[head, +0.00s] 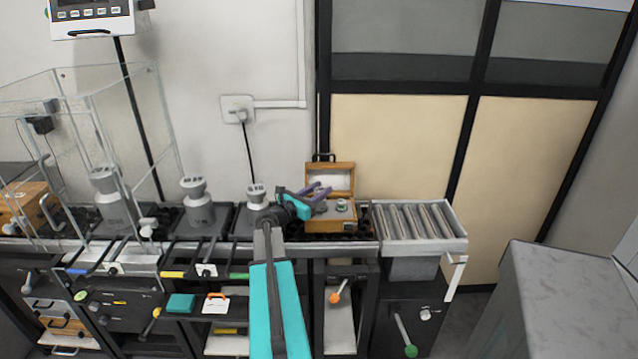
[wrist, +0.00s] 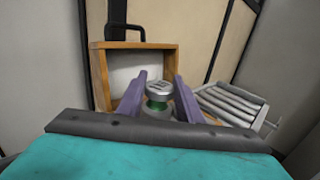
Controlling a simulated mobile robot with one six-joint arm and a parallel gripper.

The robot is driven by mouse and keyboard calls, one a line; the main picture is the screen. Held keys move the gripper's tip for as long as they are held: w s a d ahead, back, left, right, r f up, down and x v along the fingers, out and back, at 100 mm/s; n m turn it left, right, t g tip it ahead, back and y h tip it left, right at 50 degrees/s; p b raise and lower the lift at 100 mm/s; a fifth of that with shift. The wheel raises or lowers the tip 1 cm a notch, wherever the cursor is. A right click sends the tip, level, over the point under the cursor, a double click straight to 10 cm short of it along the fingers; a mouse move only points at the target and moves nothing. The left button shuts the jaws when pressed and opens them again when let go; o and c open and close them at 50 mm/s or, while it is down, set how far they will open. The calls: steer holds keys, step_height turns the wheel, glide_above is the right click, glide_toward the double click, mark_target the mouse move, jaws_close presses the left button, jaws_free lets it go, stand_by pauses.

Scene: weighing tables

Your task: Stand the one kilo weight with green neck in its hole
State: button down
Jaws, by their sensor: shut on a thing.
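The one kilo weight (wrist: 156,104) has a silver head and a green neck. In the wrist view it stands between the two purple fingers of my gripper (wrist: 160,80), which is shut on it. Its lower part is hidden. In the head view my gripper (head: 322,190) is at the open wooden box (head: 328,226), which also shows behind the weight in the wrist view (wrist: 101,78). A small silver-topped piece (head: 342,205) shows at the box beside the fingers; I cannot tell whether it is the held weight. The hole is not clearly visible.
Large grey weights (head: 199,212) stand on the bench to the left, one inside a clear enclosure (head: 125,100). A roller rack (head: 415,222) adjoins the box on the right. A grey cabinet (head: 570,300) stands at the far right. The wall is close behind the box.

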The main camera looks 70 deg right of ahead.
stand_by(0.4)
steer(key=shift+f, duration=1.9)
steer(key=c, duration=1.3)
jaws_free()
steer(key=shift+f, duration=0.1)
steer(key=shift+o, duration=0.2)
steer(key=shift+a, duration=0.15)
steer(key=b+v, duration=0.1)
steer(key=v, duration=1)
steer(key=shift+w+a, duration=0.15)
steer(key=shift+a, duration=0.2)
